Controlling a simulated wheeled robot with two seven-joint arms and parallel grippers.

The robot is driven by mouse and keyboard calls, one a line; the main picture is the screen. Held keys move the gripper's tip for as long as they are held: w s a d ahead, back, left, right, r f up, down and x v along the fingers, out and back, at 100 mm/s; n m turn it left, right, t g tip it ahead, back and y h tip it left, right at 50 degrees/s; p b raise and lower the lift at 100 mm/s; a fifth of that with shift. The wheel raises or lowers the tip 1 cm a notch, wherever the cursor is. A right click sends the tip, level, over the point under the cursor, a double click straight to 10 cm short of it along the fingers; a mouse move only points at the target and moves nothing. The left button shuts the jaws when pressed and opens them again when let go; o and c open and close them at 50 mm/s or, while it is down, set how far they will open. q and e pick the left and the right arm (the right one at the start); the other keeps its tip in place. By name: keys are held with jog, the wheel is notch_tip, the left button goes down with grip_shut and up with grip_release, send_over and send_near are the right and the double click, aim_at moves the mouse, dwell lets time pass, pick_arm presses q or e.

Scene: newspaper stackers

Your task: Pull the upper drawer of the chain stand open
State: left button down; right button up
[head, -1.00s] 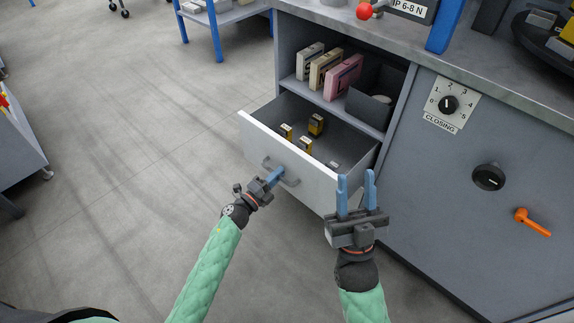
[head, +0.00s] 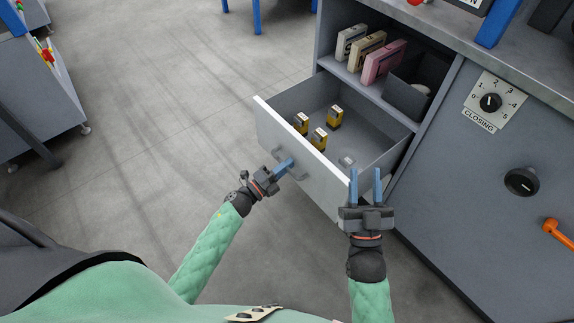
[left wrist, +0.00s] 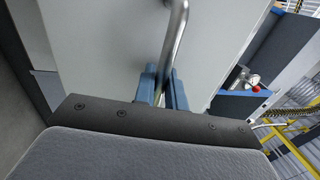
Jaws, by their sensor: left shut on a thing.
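The upper drawer (head: 306,153) of the grey stand is pulled well out, with its inside showing. Its handle (head: 298,175) is on the light front panel. My left gripper (head: 284,167) is shut on the drawer handle. In the left wrist view the blue fingers (left wrist: 162,88) close around the metal bar of the handle (left wrist: 176,40). My right gripper (head: 366,188) is open and empty, with its fingers pointing up, in front of the drawer's right corner in the picture.
Several small yellow and black boxes (head: 319,138) are in the drawer. Boxes (head: 382,62) and a dark bin (head: 405,98) stand on the shelf above. To the right is a panel with a dial (head: 490,102), a black knob (head: 521,182) and an orange lever (head: 558,233).

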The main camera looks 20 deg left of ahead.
pick_arm(q)
jog(key=c, duration=1.8)
grip_release()
jog(key=shift+v, duration=3.95)
pick_arm(e)
jog(key=shift+w+f, duration=0.25)
jog(key=shift+f, duration=0.4)
pick_arm(q)
jog(key=shift+w, duration=0.1)
pick_arm(e)
jog(key=shift+s+a, duration=0.1)
